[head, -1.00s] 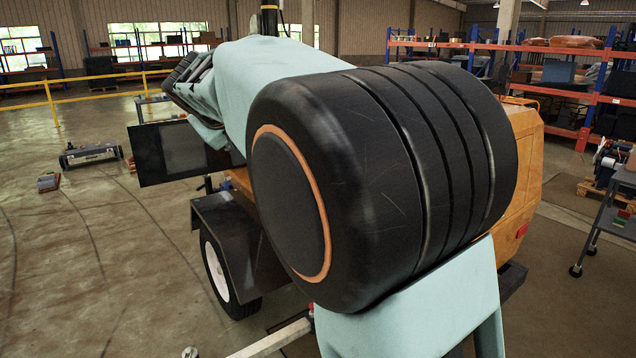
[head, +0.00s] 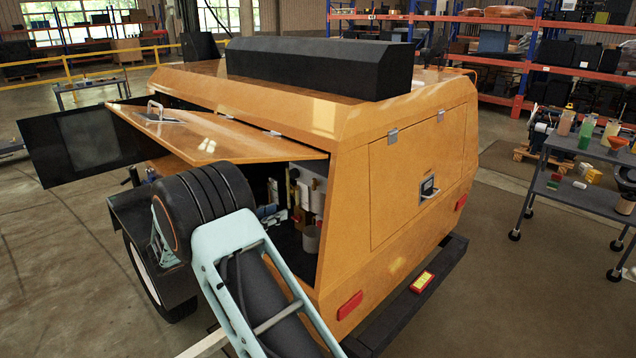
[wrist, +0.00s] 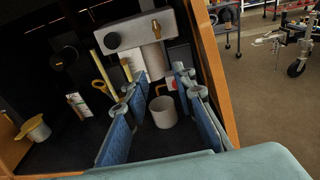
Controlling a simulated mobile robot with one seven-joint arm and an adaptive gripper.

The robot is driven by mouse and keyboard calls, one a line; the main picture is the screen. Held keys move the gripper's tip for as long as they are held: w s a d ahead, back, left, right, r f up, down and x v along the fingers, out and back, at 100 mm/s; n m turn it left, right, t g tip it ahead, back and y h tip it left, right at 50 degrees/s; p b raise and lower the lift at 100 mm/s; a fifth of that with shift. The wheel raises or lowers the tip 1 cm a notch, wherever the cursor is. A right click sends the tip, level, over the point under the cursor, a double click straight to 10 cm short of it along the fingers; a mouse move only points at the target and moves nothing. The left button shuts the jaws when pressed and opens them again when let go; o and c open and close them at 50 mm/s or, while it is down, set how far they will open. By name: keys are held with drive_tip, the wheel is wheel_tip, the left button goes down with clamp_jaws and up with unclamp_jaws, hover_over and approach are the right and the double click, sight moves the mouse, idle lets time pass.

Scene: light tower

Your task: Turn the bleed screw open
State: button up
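A grey block (wrist: 140,34) hangs inside the open engine bay, at the top of the wrist view. A small brass fitting (wrist: 156,29), which looks like the bleed screw, sits on its front right of a black knob (wrist: 113,42). My gripper (wrist: 160,78) is open and empty, its two blue-padded fingers apart and below the block. The fitting is beyond the fingertips and not between them. In the head view my gripper (head: 272,211) is partly visible inside the bay, and the arm hides much of the opening.
A whitish cup (wrist: 163,112) stands below the block, seen between the fingers. The raised door panel (head: 215,135) hangs over the arm, and the orange bay edge (wrist: 213,70) is close on the right.

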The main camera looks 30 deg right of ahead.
sight(313, 184)
drive_tip(key=w+d+r, duration=0.1)
drive_tip(key=w+d, duration=0.1)
drive_tip(key=d, duration=0.4)
drive_tip(key=w+d+r+h+p, duration=0.1)
drive_tip(key=w+d+r, duration=0.1)
drive_tip(key=d, duration=0.4)
drive_tip(key=shift+r, duration=0.15)
clamp_jaws()
